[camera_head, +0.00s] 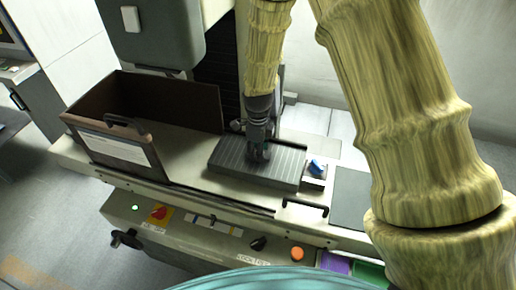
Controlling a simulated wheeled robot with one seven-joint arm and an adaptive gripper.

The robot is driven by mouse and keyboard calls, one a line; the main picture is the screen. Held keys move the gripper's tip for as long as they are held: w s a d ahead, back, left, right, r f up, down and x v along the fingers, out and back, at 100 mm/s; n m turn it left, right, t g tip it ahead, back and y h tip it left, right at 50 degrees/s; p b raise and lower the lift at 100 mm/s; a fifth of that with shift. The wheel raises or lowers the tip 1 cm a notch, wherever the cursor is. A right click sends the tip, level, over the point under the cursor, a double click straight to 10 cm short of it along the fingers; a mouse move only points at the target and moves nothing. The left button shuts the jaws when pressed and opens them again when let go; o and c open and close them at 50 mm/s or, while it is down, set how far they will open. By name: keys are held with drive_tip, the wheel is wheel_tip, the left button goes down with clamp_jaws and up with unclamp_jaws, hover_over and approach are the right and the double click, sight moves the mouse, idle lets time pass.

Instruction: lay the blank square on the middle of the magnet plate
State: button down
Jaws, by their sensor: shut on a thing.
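The magnet plate (230,157) is a dark grey ribbed slab on the pale machine table, in the middle of the head view. My gripper (260,155) points down over the middle of the plate, with its fingertips low, close to the plate's surface. It is shut on the blank, which is very small here and mostly hidden by the fingers. I cannot tell whether the blank touches the plate or how squarely it sits to the plate's edges.
A brown open-topped guard box (190,105) with a handle stands left of the plate. A blue item (317,167) sits on a small pale holder to the right, beside a dark mat (350,198). A black handle (306,206) and control knobs line the front.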

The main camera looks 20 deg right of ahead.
drive_tip(key=shift+f, duration=0.1)
drive_tip(key=c, duration=1)
unclamp_jaws()
drive_tip(key=shift+o, duration=0.2)
wheel_tip(320, 180, up, 12)
drive_tip(key=b, duration=0.4)
drive_tip(key=shift+b, duration=0.3)
